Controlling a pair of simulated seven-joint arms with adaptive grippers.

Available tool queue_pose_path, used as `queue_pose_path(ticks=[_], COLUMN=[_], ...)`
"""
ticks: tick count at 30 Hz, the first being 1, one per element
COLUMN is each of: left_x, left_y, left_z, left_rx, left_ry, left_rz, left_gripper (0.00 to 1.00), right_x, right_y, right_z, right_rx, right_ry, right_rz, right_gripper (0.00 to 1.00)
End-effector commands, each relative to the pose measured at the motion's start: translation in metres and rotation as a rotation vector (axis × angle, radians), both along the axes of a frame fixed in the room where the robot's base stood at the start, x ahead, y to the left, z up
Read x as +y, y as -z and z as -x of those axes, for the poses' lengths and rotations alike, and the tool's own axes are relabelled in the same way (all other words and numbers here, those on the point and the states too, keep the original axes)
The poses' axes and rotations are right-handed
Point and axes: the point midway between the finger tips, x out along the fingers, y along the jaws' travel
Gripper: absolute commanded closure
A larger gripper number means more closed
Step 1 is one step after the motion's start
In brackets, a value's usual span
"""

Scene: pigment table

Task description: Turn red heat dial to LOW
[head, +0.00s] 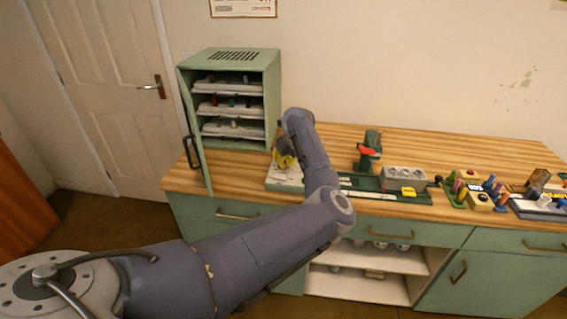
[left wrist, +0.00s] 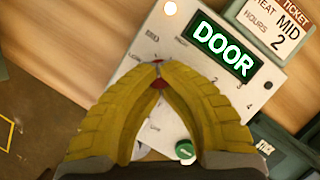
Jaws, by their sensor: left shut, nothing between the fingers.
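The white control panel (left wrist: 275,78) fills the middle of the left wrist view; in the head view its box (head: 284,183) sits beside the green cabinet. Its lit screen (left wrist: 222,52) reads DOOR. A ticket (left wrist: 275,24) reads HEAT MID, HOURS 2. The red dial (left wrist: 158,84) is mostly hidden behind my left gripper (left wrist: 158,66); only small red patches show around its fingertips. I cannot tell the dial's setting or whether the fingers touch it. The yellow fingers are shut tip to tip. In the head view my left gripper (head: 284,159) is over the panel. My right gripper is out of view.
A green dial (left wrist: 185,149) shows below the fingers, and a white round light (left wrist: 170,8) above. The green cabinet (head: 272,95) has its door (head: 194,130) open, with trays inside.

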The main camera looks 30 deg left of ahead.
Motion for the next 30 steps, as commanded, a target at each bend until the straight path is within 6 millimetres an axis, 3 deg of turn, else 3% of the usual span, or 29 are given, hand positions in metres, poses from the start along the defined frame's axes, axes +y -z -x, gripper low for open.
queue_pose_path(ticks=[2,14,23,30], left_x=[0.005,0.003,0.001,-0.009], left_y=[-0.006,-0.003,-0.005,-0.032], left_z=[-0.002,-0.001,0.000,0.003], left_rx=[-0.007,-0.004,-0.003,-0.007], left_ry=[-0.057,-0.050,-0.050,-0.050], left_rz=[-0.011,-0.006,-0.004,-0.003], left_gripper=[0.98,0.53,0.53,0.53], right_x=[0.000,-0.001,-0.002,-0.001], right_y=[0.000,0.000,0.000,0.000], right_z=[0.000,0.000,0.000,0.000], right_rx=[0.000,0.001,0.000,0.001], right_ry=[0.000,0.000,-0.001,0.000], right_rz=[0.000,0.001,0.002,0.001], right_gripper=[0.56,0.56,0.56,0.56])
